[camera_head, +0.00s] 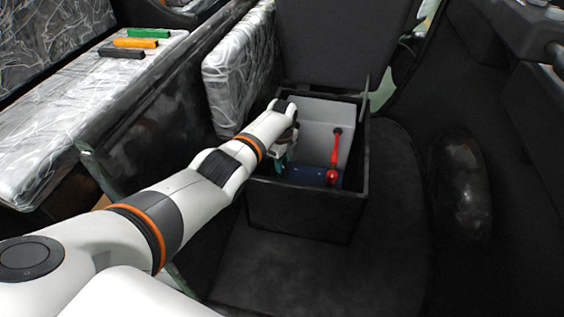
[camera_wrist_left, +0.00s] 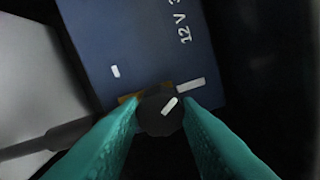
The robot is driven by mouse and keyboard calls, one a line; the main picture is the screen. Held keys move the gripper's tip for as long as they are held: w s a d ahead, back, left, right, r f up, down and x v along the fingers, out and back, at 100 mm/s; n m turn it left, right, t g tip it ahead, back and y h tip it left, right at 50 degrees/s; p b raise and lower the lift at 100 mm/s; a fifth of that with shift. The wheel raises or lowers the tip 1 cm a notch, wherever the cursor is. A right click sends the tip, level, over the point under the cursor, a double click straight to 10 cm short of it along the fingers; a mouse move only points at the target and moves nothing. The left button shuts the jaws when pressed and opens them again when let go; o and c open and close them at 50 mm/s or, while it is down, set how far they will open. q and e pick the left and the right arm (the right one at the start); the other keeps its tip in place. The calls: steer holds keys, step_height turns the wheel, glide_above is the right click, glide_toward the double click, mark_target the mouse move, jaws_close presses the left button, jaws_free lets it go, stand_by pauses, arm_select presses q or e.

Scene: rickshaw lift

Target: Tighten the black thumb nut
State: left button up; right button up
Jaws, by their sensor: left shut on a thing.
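In the left wrist view the black thumb nut (camera_wrist_left: 161,113) is a round dark knob with a white mark across its top. It sits at the edge of a blue battery (camera_wrist_left: 135,40) with "12 V" lettering; a white mark and a bit of brass-coloured metal show beside the nut. My left gripper (camera_wrist_left: 160,122) has its teal fingers on both sides of the nut, shut on it. In the head view the left gripper (camera_head: 284,158) reaches down into the black box, and the blue battery (camera_head: 312,175) shows in part; the nut is hidden there. My right gripper is not in view.
The black box (camera_head: 300,212) stands open, its lid (camera_head: 325,45) raised behind. A red cable (camera_head: 335,158) rises at the battery's right from a grey block (camera_head: 318,118). A dark cable (camera_wrist_left: 45,138) lies left of the nut. Green, orange and black bars lie on the left seat.

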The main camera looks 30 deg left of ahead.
arm_select(q)
steer(key=shift+m, duration=0.9)
steer(key=m, duration=0.3)
steer(key=shift+m, duration=0.7)
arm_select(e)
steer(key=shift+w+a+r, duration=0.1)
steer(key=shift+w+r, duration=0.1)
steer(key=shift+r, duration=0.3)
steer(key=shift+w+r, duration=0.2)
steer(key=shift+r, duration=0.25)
arm_select(q)
steer(key=shift+b, duration=0.3)
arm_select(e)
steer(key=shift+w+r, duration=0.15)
arm_select(q)
steer(key=o, duration=1)
